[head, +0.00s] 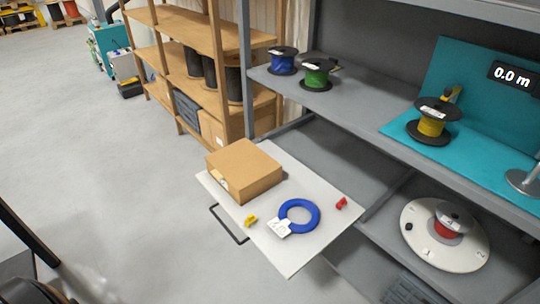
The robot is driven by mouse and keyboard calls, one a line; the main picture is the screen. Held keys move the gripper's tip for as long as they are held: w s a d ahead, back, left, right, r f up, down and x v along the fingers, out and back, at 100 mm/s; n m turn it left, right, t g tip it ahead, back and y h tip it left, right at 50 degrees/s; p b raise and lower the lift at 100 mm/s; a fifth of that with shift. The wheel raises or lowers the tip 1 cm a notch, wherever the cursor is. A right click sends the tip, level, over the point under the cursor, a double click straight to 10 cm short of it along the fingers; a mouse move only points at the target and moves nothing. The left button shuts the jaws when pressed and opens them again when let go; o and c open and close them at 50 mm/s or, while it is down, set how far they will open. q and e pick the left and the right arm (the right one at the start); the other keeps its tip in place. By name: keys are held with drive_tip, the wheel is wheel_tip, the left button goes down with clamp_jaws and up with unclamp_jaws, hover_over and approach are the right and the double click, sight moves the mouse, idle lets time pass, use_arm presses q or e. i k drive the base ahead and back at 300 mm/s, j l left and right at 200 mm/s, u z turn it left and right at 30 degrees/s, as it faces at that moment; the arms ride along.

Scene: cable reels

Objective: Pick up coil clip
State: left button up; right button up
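A small yellow clip-like piece (251,220) lies on the white pull-out board (292,262), near its left edge. A small red clip-like piece (341,203) lies on the same board toward the right. I cannot tell which of the two is the coil clip. A blue cable coil (314,220) with a white tag (279,228) lies flat between them, apart from both. Neither of my grippers is in view.
A cardboard box (244,171) covers the board's back left. A black handle (228,226) juts from its left edge. Above are a blue reel (283,62), a green reel (317,77) and a yellow reel (431,124). A white turntable (470,252) carries a red reel (447,229).

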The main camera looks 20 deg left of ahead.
sight(251, 218)
drive_tip(key=u, duration=1)
